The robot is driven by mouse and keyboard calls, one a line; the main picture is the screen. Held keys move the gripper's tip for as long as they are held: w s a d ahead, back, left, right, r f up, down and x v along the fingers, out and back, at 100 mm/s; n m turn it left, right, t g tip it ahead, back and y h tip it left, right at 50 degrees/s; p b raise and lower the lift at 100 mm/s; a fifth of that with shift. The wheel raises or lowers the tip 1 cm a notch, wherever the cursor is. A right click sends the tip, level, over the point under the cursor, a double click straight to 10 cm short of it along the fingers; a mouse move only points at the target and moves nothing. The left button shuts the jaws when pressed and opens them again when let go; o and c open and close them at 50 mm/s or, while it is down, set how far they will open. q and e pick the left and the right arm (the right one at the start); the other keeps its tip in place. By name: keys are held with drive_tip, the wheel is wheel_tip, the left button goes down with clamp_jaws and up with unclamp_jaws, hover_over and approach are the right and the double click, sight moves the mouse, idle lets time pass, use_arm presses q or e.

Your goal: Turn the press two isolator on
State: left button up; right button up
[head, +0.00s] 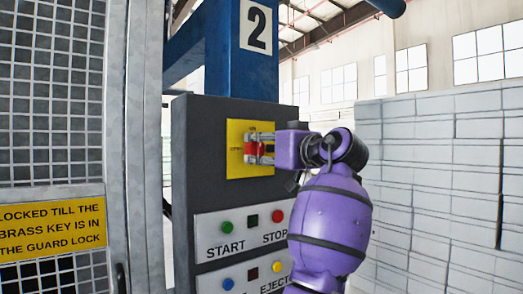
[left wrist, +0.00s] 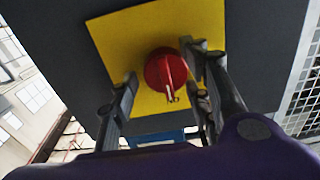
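The press two isolator is a red rotary knob (head: 254,149) on a yellow plate (head: 237,131), high on the dark control panel under the number 2 sign (head: 256,27). In the left wrist view the red knob (left wrist: 164,68) has a pale pointer mark towards the bottom of the picture. My left gripper (head: 259,148) is at the knob, one finger above it and one below. In the left wrist view its fingers (left wrist: 161,77) stand either side of the knob. A gap shows on the left side; the right finger is very close. The plate's lettering is too small to read.
Below the isolator are a green START button (head: 225,227), a red STOP button (head: 278,216) and a lower button row. A mesh guard (head: 52,100) with a yellow notice (head: 53,229) stands at left. Stacked pale blocks (head: 440,160) fill the right.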

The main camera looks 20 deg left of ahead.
use_arm(q)
drive_tip(key=shift+d+r, duration=0.1)
drive_tip(key=shift+d, duration=0.05)
drive_tip(key=shift+s, duration=0.15)
drive_tip(key=v, duration=1.2)
